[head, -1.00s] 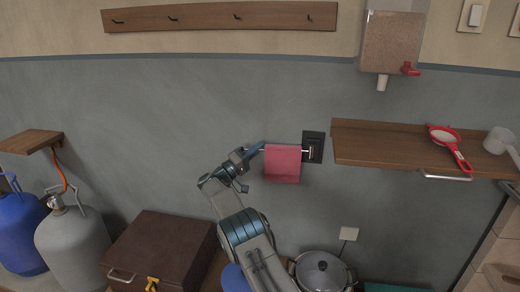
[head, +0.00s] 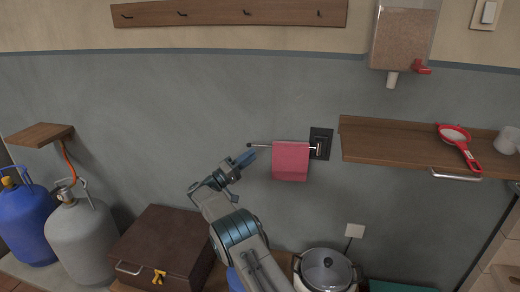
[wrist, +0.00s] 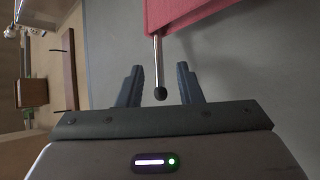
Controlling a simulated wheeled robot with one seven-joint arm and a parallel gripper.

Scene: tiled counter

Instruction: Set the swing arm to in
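The swing arm (head: 262,146) is a thin metal rod with a dark ball end, reaching left from a black wall bracket (head: 321,143). A pink towel (head: 290,161) hangs on it. In the wrist view the rod (wrist: 157,62) points down the picture, its dark ball end between my fingers, and the towel (wrist: 185,12) is at the top. My gripper (head: 247,158) is just below and left of the rod's free end in the head view. In the wrist view my gripper (wrist: 160,85) is open, with gaps on both sides of the rod.
A wooden shelf (head: 400,148) with a red strainer (head: 455,138) is right of the bracket. A hook rail (head: 230,14) and a dispenser (head: 403,40) are higher up. Below are a lidded pot (head: 326,268), a brown box (head: 165,245) and gas cylinders (head: 82,235). The wall left of the rod is clear.

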